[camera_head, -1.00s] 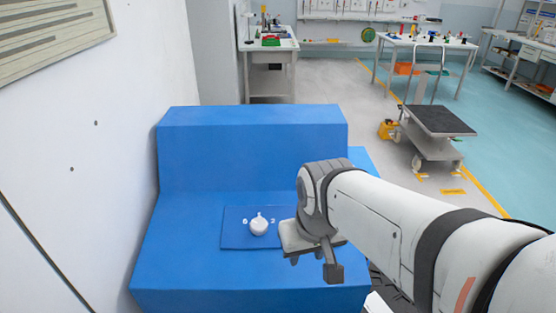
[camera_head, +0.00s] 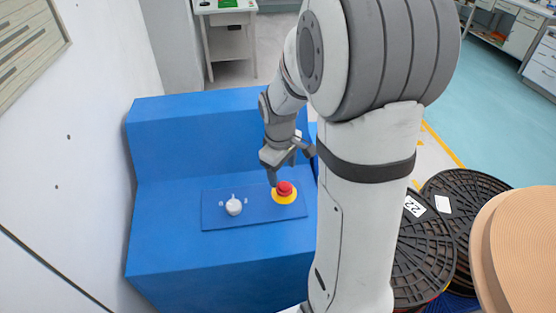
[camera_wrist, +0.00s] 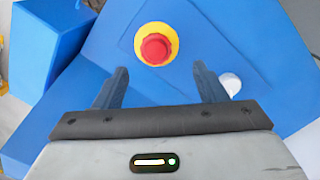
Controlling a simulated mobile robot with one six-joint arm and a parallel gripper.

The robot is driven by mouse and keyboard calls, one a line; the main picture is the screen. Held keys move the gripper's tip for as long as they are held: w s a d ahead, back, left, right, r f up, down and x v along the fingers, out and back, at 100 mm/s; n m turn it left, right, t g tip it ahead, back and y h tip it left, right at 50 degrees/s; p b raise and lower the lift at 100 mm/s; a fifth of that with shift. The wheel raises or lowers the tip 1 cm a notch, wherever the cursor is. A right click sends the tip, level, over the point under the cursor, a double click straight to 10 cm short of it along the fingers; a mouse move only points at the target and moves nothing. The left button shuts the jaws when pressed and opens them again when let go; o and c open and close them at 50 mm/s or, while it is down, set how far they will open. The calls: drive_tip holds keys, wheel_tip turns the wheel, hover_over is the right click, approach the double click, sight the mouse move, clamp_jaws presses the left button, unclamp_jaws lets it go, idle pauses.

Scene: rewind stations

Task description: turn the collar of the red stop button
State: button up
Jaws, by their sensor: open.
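The red stop button (camera_head: 284,188) sits on a yellow base (camera_head: 285,197) at the right of a blue plate (camera_head: 250,222) on the blue console. In the wrist view the red button (camera_wrist: 156,49) has a ridged red collar and a round yellow surround (camera_wrist: 141,35). It lies beyond the fingertips, roughly centred between them. My gripper (camera_wrist: 162,72) is open, with nothing between its fingers. In the head view my gripper (camera_head: 289,172) is just behind and above the button. I cannot tell the exact gap, but no contact shows.
A white knob (camera_head: 234,206) stands left of the button on the same plate; it also shows at the right of the wrist view (camera_wrist: 230,84). The blue console's raised back (camera_head: 190,140) rises behind the plate. Black reels (camera_head: 425,250) stand at the right.

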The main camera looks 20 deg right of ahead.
sight(285, 186)
drive_tip(key=shift+w+d+f, duration=0.25)
drive_tip(key=shift+f, duration=0.25)
drive_tip(key=f, duration=0.4)
drive_tip(key=f+p, duration=0.1)
drive_tip(key=f, duration=0.2)
drive_tip(key=shift+w+d, duration=0.2)
drive_tip(key=shift+d, duration=0.1)
